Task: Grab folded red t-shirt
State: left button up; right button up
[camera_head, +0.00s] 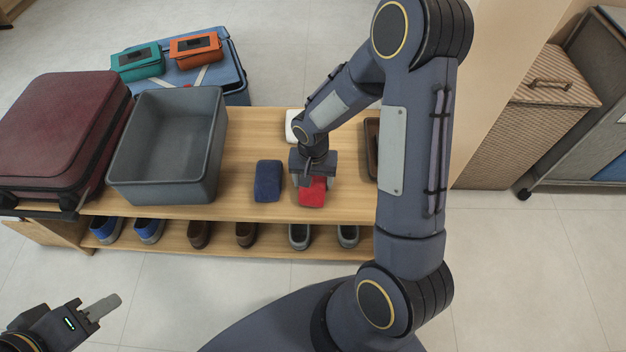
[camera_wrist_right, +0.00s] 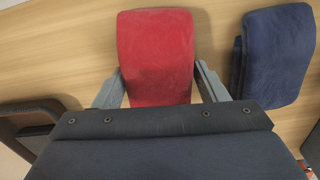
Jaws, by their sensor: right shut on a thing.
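The folded red t-shirt (camera_head: 312,193) lies on the wooden bench top, under my right gripper (camera_head: 308,181). In the right wrist view the red t-shirt (camera_wrist_right: 156,58) sits between the two grey fingers of my right gripper (camera_wrist_right: 158,88), which are shut on its near part. I cannot tell whether it is lifted off the bench. My left gripper (camera_head: 101,307) is at the lower left, over the floor, away from the bench and empty; its fingers overlap, so its opening is unclear.
A folded navy garment (camera_head: 268,181) lies just left of the red one. A white folded item (camera_head: 292,126) is behind. A grey bin (camera_head: 166,200) and maroon suitcase (camera_head: 62,130) stand left. A brown tray (camera_head: 371,150) is right. Shoes (camera_head: 300,236) fill the lower shelf.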

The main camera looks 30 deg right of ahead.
notch_tip(320, 180, up, 3)
jog(key=shift+f+p, duration=0.15)
jog(key=shift+p, duration=0.3)
jog(key=a+r, duration=0.1)
jog(key=s+a+r+p, duration=0.1)
jog(key=r, duration=0.1)
jog(key=s+a+r+p, duration=0.1)
jog(key=r, duration=0.1)
jog(key=shift+s+a+r, duration=0.2)
jog(key=s+a+r+p, duration=0.1)
jog(key=s+a+r, duration=0.3)
jog(key=s+a, duration=0.2)
jog(key=shift+a+r+p, duration=0.25)
jog(key=shift+a+p, duration=0.05)
jog(key=shift+a, duration=0.6)
